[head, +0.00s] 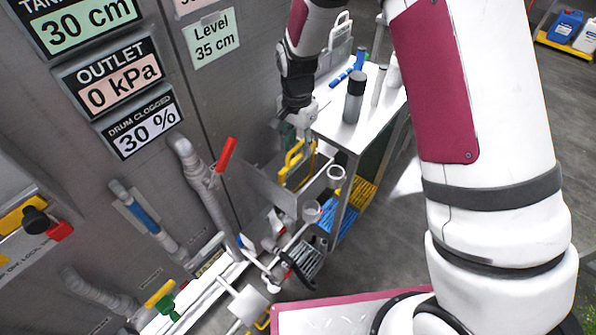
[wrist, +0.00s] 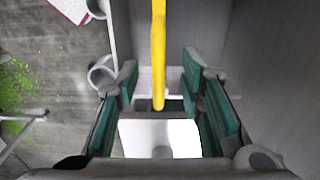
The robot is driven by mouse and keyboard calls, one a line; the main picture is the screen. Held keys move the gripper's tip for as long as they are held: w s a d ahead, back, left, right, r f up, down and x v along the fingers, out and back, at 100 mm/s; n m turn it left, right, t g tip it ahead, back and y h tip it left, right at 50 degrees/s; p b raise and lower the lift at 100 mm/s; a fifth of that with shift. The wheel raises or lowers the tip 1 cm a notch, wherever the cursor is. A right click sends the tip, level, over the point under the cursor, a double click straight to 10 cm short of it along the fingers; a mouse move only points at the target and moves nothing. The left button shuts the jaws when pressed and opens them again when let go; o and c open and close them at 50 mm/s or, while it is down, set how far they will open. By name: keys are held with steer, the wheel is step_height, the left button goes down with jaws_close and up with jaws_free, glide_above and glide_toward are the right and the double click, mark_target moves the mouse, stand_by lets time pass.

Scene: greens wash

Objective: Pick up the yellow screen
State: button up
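A yellow frame with an upright handle (head: 297,160) stands in an open metal box below my gripper; it looks like the yellow screen, though its lower part is hidden by the box wall. A yellow slotted panel (head: 362,191) also lies on the cart's lower shelf. My gripper (head: 296,136) is at the top of the yellow frame, pointing down. In the wrist view the yellow bar (wrist: 158,55) runs between the two teal finger pads of my gripper (wrist: 158,90). The fingers are apart, with a gap on both sides of the bar.
The metal box (head: 262,190) stands against the grey panel wall. A cart (head: 335,128) with bottles stands close on the right, a blue slotted panel (head: 340,222) below it. Pipes and a red-handled valve (head: 226,155) are on the left. Floor is clear right of the cart.

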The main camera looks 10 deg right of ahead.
mark_target(298, 157)
steer(key=shift+f+p, duration=0.7)
steer(key=shift+f, duration=2.05)
jaws_close()
